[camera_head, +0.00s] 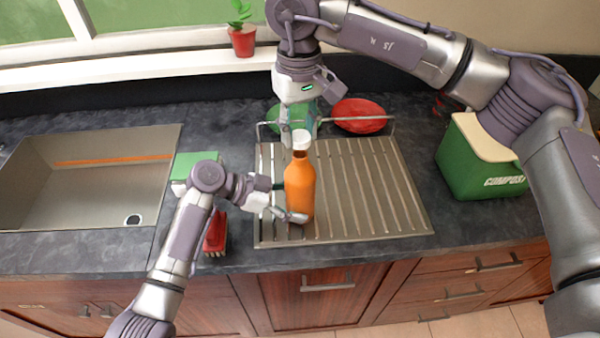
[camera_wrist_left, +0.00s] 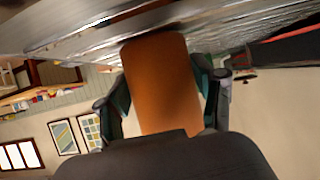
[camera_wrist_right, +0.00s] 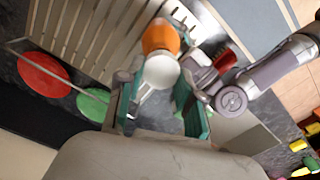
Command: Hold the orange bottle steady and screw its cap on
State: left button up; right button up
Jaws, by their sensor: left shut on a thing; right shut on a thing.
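The orange bottle (camera_head: 300,190) stands upright on the ribbed metal drainboard. Its white cap (camera_head: 301,140) sits at the top of its neck. My left gripper (camera_head: 287,203) is shut around the bottle's body from the left, low down; the left wrist view shows the bottle (camera_wrist_left: 160,85) between its fingers. My right gripper (camera_head: 303,123) points down from above and is shut on the cap. In the right wrist view the cap (camera_wrist_right: 162,72) lies between the fingertips, in line with the bottle (camera_wrist_right: 160,38). The cap's thread is hidden.
The drainboard (camera_head: 385,190) is otherwise clear to the right. A red plate (camera_head: 360,115) and a green plate (camera_head: 280,117) stand at its back rail. The sink (camera_head: 85,180) is at left, a red brush (camera_head: 216,235) near my left arm, and a green compost bin (camera_head: 475,165) at right.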

aim_at(300, 176)
jog(key=shift+f, duration=1.95)
dwell(3.6)
pick_arm(q)
jog(key=shift+o, duration=1.4)
jog(key=c, duration=1.1)
pick_arm(e)
jog(key=o, duration=0.8)
jog(key=shift+c, duration=0.2)
